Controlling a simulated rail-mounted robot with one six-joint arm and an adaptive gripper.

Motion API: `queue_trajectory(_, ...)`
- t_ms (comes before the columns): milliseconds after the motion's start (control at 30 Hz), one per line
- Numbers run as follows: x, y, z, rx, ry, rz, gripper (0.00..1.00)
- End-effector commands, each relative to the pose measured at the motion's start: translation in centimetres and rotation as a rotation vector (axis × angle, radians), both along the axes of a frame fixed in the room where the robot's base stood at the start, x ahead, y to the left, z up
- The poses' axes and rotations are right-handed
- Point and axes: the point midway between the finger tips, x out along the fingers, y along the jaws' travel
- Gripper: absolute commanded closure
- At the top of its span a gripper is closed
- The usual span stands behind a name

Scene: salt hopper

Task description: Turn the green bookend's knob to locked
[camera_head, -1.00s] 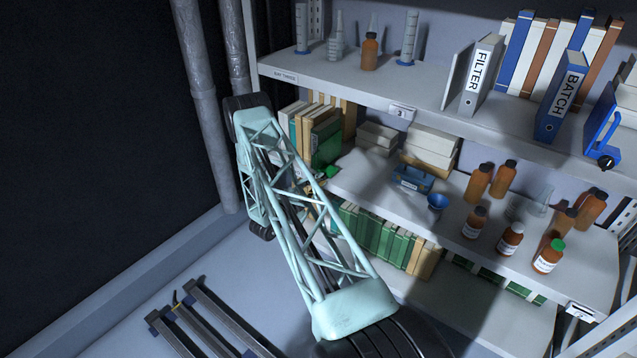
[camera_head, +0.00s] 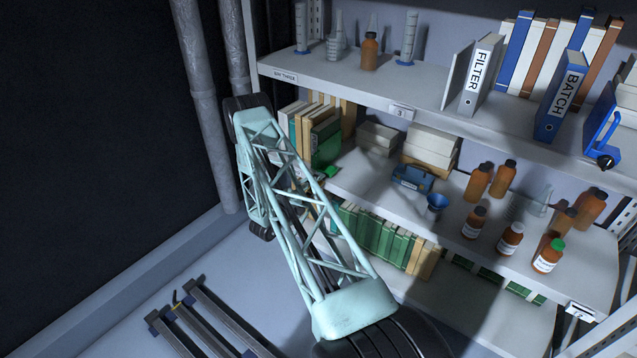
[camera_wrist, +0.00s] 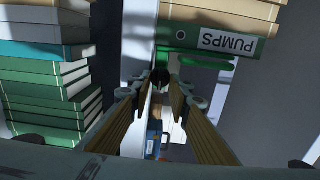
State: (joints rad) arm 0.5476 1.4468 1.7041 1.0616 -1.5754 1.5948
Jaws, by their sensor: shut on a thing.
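The green bookend (camera_head: 326,150) stands at the right end of the book row on the middle shelf, partly behind my arm in the head view. In the wrist view, part of its green frame (camera_wrist: 200,60) shows beyond my fingertips, below a green binder marked PUMPS. The small dark knob (camera_wrist: 160,76) sits between the fingertips. My gripper (camera_wrist: 160,88) is shut on it. The knob's pointer and any lock marks are hidden or too small to read. In the head view my gripper is hidden behind my arm.
Stacked books (camera_wrist: 45,95) are close on the left in the wrist view. On the middle shelf (camera_head: 375,205), a blue carrier (camera_head: 412,179), a blue funnel (camera_head: 437,203) and several brown bottles stand right of the bookend. The upper shelf (camera_head: 330,84) overhangs this area.

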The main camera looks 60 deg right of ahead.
Motion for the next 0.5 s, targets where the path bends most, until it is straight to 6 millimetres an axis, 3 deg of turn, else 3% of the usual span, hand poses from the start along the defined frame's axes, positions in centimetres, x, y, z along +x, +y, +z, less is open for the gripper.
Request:
queue_trajectory(133,0.02,0.01,-0.01,0.0,0.0,0.0,0.93)
queue_trajectory(167,0.02,0.01,-0.01,0.0,0.0,0.0,0.82)
queue_trajectory(300,0.01,0.01,-0.01,0.0,0.001,0.0,0.7)
queue_trajectory(500,0.01,0.0,0.0,0.0,0.001,0.0,0.7)
